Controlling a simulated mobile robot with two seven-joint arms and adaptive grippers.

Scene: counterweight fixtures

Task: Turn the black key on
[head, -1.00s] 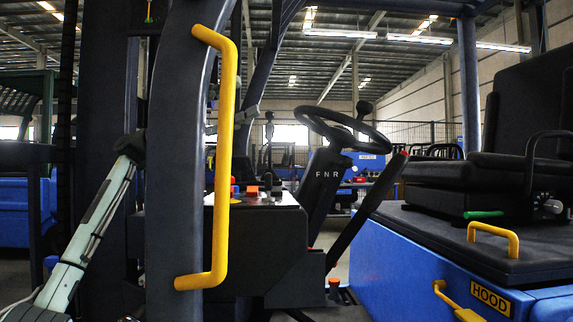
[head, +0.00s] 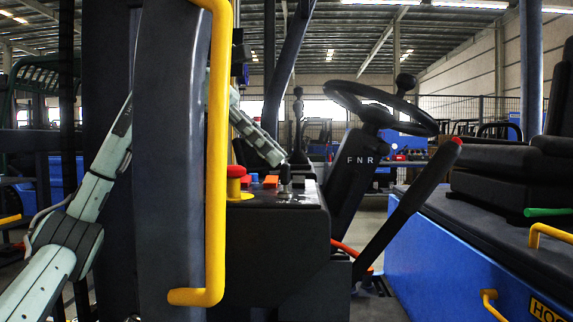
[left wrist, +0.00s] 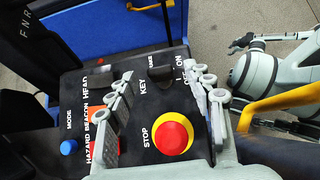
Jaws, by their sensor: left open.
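The black key (left wrist: 158,76) stands on the dark control panel (left wrist: 140,152) between the KEY label and the OFF and ON labels. In the head view the key (head: 285,178) shows as a small dark upright piece on the console top. My left gripper (left wrist: 162,82) is open, with one finger on each side of the key in the left wrist view; I cannot tell whether either touches it. In the head view the left gripper (head: 277,158) comes down from behind the pillar to just above the key. A pale arm at the right of the wrist view ends in a dark gripper (left wrist: 241,43), too small to read.
A red stop button (left wrist: 173,137) on a yellow base sits close to the fingers. A blue button (left wrist: 68,147) and orange switches (left wrist: 103,122) are beside it. The pillar (head: 168,150) and yellow handrail (head: 216,150) stand before my arm. The steering wheel (head: 380,108) is behind the console.

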